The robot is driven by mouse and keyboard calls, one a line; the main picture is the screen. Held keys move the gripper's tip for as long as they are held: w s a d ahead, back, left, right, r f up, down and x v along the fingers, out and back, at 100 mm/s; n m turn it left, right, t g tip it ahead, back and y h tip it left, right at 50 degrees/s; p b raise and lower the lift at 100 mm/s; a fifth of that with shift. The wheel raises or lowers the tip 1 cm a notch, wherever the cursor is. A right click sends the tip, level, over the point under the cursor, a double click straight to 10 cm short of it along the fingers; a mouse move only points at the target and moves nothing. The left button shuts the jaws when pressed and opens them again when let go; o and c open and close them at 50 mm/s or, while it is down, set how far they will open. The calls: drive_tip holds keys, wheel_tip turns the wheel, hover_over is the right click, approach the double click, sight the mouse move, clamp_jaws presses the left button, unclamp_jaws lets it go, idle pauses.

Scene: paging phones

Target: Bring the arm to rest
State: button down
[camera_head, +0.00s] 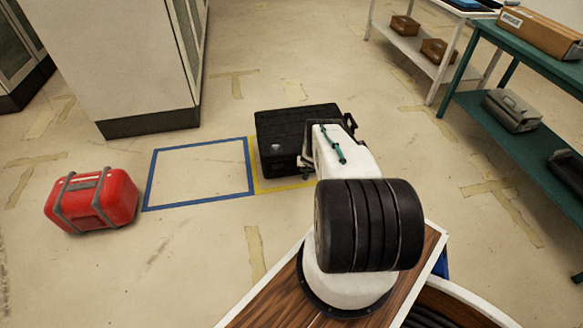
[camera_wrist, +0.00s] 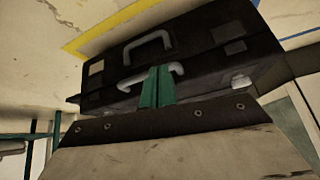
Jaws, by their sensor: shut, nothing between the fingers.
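My arm (camera_head: 335,150) reaches forward from its base, low in the middle of the head view. In the wrist view the two green fingers of my gripper (camera_wrist: 158,88) are pressed together with nothing between them. They appear in front of a black case (camera_wrist: 200,50) with grey handles, overlapping its lower handle; I cannot tell whether they touch it. In the head view the black case (camera_head: 280,122) is on the floor just beyond the arm, partly hidden by it. The fingertips are not clear in the head view.
A blue floor outline (camera_head: 197,201) is empty, beside a yellow outline (camera_head: 285,186) around the black case. A red case (camera_head: 92,200) lies to its left. A white cabinet (camera_head: 140,60) stands behind. A green shelf (camera_head: 495,125) with cases is at right.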

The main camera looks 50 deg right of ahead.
drive_tip(key=shift+a+f, duration=0.1)
drive_tip(key=shift+a, duration=0.15)
